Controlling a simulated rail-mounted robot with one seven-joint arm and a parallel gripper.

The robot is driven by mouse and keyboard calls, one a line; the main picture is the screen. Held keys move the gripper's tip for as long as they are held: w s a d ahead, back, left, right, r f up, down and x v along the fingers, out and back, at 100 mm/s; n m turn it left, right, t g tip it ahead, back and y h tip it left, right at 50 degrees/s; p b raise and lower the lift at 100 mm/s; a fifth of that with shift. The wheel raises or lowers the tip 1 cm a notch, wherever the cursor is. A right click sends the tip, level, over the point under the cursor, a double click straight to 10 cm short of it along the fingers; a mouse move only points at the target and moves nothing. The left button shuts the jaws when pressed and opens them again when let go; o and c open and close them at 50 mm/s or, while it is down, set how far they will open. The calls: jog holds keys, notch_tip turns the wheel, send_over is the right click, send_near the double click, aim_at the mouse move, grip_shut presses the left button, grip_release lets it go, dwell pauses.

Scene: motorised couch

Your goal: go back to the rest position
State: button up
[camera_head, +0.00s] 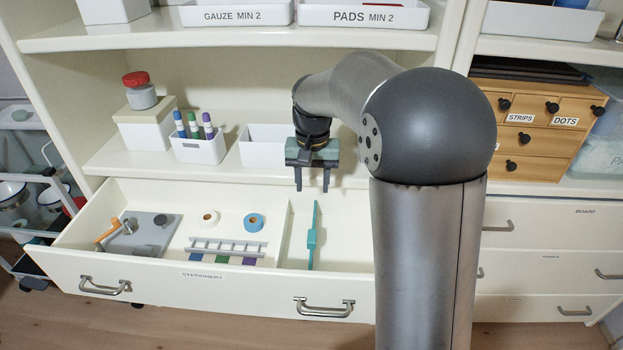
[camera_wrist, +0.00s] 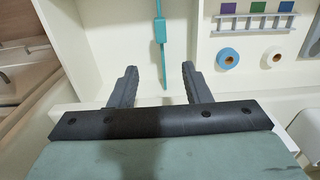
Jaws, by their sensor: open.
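My gripper (camera_head: 312,182) is open and empty, fingers pointing down, above the right part of the open stationery drawer (camera_head: 180,278). It also shows in the wrist view (camera_wrist: 158,78), with a clear gap between its two fingers. In the head view it hangs beside the white open box on the lower shelf. A thin teal tool (camera_head: 313,236) lies in the drawer's right compartment, apart from the fingers. It shows beyond the fingers in the wrist view (camera_wrist: 160,30). My arm hides part of the drawer's right end.
The drawer also holds a grey board (camera_head: 145,233), a white tape roll (camera_head: 209,218), a blue tape roll (camera_head: 253,222) and a slotted rack (camera_head: 225,247). The white box (camera_head: 262,152), marker holder (camera_head: 198,147) and upper shelf (camera_head: 240,39) are close to the arm.

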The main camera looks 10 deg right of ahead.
jog(key=s+r+n+p, duration=0.1)
jog(key=s+p, duration=0.3)
jog(key=s, duration=0.5)
jog(key=s+a+r+n+p, duration=0.1)
jog(key=s+r+p, duration=0.3)
jog(key=s, duration=0.5)
jog(key=s+r+n+p, duration=0.2)
jog(key=s+r+p, duration=0.1)
jog(key=s, duration=0.6)
jog(key=shift+a+r+p, duration=0.2)
jog(key=shift+p, duration=0.65)
